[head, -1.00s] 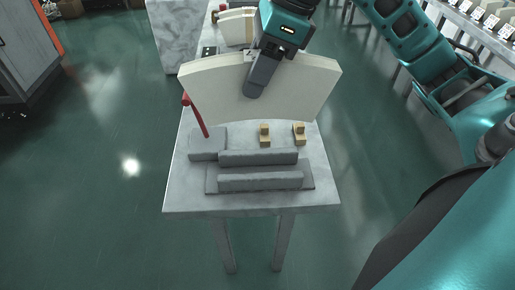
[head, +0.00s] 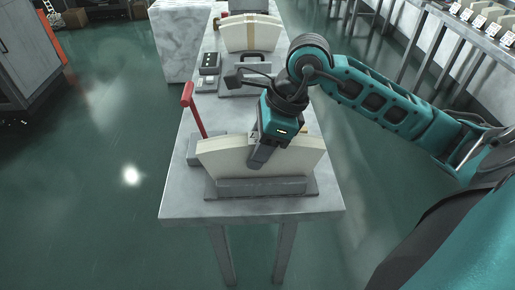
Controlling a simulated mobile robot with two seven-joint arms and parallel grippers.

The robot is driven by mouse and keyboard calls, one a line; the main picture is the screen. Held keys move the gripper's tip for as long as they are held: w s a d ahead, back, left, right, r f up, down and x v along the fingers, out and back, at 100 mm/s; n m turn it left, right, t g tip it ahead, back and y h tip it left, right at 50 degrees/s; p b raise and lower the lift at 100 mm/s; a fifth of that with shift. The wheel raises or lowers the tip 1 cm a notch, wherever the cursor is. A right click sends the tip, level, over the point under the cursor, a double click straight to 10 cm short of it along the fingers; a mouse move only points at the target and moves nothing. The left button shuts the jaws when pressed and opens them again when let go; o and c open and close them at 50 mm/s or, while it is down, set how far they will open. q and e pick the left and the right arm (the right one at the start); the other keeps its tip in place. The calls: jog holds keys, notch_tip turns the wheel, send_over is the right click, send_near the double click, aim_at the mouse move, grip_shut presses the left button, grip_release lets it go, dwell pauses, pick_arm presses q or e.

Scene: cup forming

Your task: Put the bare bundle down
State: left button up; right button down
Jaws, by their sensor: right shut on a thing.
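The bare bundle (head: 222,162) is a wide, cream-coloured, curved stack of sheets with no band around it. It stands upright on its edge in the near fixture, behind the grey front bar (head: 262,187), which covers its lower edge. My right gripper (head: 258,158) is shut on the bundle near its middle, with a dark finger over the near face. The other finger is hidden behind the bundle. I cannot tell whether the bundle bears fully on the fixture base. My left gripper is not in view.
A red lever (head: 194,110) stands at the fixture's left. Behind are a small dark control box (head: 209,64) and another cream bundle with a tan band (head: 250,36). The grey table's (head: 185,205) front strip is bare.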

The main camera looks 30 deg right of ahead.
jog(key=shift+f, duration=0.1)
jog(key=shift+f, duration=0.15)
jog(key=c, duration=1.1)
grip_release()
jog(key=shift+f, duration=0.15)
jog(key=o, duration=0.5)
jog(key=shift+r, duration=0.35)
jog(key=p+v, duration=0.1)
jog(key=v, duration=1)
jog(key=shift+s+d+r, duration=0.15)
jog(key=shift+r, duration=0.2)
